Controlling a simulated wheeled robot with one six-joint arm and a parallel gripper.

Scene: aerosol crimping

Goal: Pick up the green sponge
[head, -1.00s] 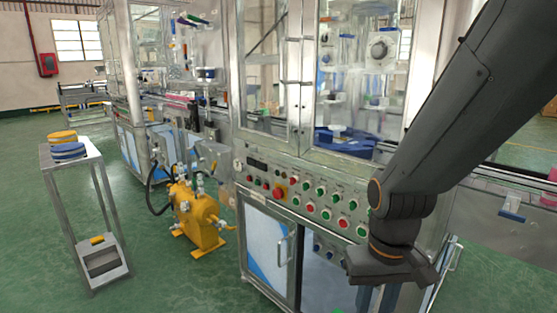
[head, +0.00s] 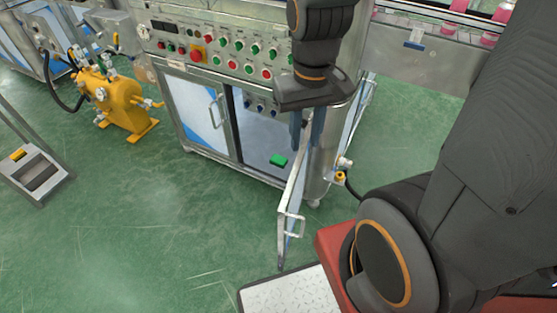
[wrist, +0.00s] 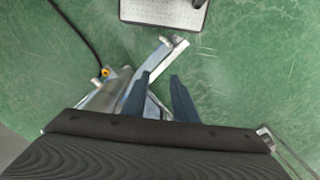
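The green sponge (head: 278,160) lies on the floor of the open cabinet at the base of the machine, in the head view. It does not show in the wrist view. My gripper (head: 307,140) points down in front of the machine, above and to the right of the sponge in the picture, beside the open cabinet door (head: 292,195). In the wrist view my gripper's two blue fingers (wrist: 162,88) are apart with nothing held between them.
The open door and its handle stick out towards me. A closed cabinet door (head: 197,112) is to the left. A yellow pump (head: 122,103) and a metal stand (head: 38,172) stand further left. A hose (wrist: 80,30) runs near the machine's corner. Green floor is clear in front.

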